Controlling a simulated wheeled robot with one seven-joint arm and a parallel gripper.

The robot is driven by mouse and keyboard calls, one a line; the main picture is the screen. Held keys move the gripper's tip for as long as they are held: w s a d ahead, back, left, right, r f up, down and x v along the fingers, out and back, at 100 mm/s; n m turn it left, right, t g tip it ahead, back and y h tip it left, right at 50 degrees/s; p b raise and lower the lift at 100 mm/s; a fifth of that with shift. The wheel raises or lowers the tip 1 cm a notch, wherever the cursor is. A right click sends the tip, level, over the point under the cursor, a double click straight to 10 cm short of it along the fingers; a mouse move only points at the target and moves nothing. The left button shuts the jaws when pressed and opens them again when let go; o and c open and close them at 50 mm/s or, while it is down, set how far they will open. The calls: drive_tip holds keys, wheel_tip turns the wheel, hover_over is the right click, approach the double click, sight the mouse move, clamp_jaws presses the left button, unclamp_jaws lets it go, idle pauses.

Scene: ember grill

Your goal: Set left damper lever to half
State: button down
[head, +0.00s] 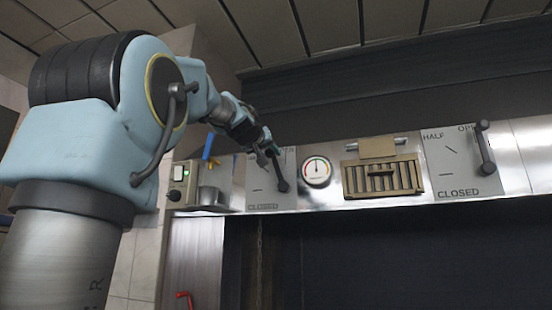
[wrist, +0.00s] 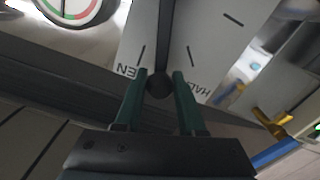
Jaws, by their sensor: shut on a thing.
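The left damper lever (head: 278,174) is a dark bar on a grey plate (head: 257,196) marked CLOSED at the bottom. It tilts up and left from its pivot. In the wrist view the lever (wrist: 165,40) points between the OPEN mark (wrist: 142,57) and the HALF mark (wrist: 191,57), about midway. My gripper (wrist: 158,78) has its green fingers on both sides of the lever's round knob (wrist: 159,85), shut on it. In the head view my gripper (head: 267,149) covers the lever's upper end and the HALF label.
A round gauge (head: 317,171) and a slatted brass vent (head: 383,178) stand right of the plate. A second lever (head: 485,147) points up at OPEN on the right plate. A control box with a green light (head: 182,184) and a blue handle (head: 208,146) are at the left.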

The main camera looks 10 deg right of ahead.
drive_tip(key=shift+w+a+f+n+b, duration=0.4)
drive_tip(key=shift+a+n, duration=0.2)
drive_tip(key=shift+n, duration=0.3)
drive_tip(key=shift+w+a+f+n+b, duration=0.25)
drive_tip(key=shift+a+f+n+b, duration=0.3)
drive_tip(key=shift+n, duration=0.35)
drive_tip(key=shift+w+a+f+n+b, duration=0.35)
drive_tip(key=shift+a+n, duration=0.3)
drive_tip(key=shift+n, duration=0.25)
drive_tip(key=c, duration=0.5)
unclamp_jaws()
drive_tip(key=b+v, duration=0.4)
drive_tip(key=v, duration=0.6)
drive_tip(key=shift+s+a+r, duration=0.1)
drive_tip(key=shift+s+a, duration=0.05)
drive_tip(key=shift+s, duration=0.25)
